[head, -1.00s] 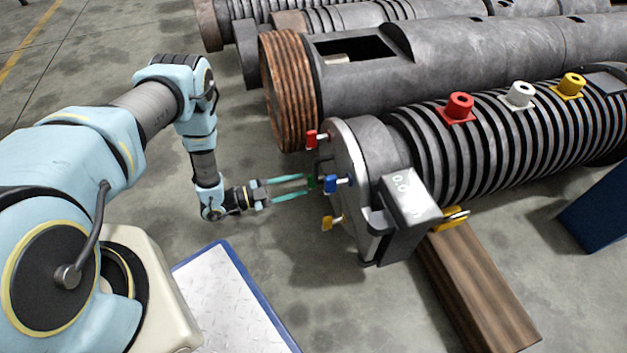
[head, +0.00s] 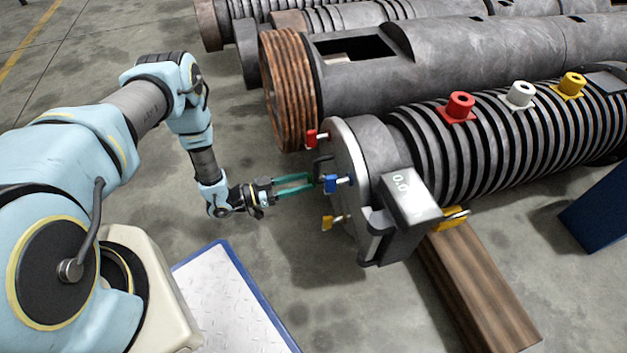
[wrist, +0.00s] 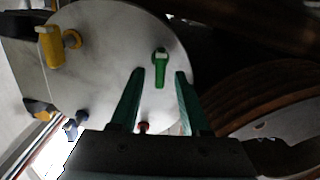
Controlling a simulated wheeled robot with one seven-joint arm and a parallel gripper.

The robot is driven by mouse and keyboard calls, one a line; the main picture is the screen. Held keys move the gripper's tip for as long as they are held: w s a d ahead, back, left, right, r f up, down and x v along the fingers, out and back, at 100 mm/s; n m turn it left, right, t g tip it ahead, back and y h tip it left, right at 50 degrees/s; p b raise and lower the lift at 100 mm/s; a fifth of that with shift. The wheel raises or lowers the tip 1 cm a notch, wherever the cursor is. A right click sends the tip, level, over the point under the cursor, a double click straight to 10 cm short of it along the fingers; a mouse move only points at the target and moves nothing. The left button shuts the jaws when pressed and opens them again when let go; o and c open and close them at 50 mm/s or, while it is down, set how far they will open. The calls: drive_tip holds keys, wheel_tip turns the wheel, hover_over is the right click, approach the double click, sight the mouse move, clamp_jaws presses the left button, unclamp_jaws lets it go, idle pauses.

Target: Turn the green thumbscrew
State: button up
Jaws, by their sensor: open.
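The green thumbscrew (wrist: 161,66) sticks out of the round grey end plate (wrist: 105,45) of the ribbed barrel. In the wrist view its flat head lies between the two fingertips of my gripper (wrist: 160,73), with a visible gap on either side. In the head view my gripper (head: 312,182) is open and its teal fingers point right at the end plate (head: 348,200), tips close to it. There the green thumbscrew is small, dark and hard to make out by the fingertips. No contact shows.
Red (head: 312,138), blue (head: 331,183) and yellow (head: 328,222) thumbscrews stand on the same plate around my fingers. A grey box with a display (head: 408,195) hangs on the barrel's near side. A second barrel with a copper-coloured ribbed end (head: 290,90) lies behind.

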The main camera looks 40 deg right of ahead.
sight(311, 180)
drive_tip(key=shift+x, duration=1.65)
drive_tip(key=shift+c, duration=0.3)
clamp_jaws()
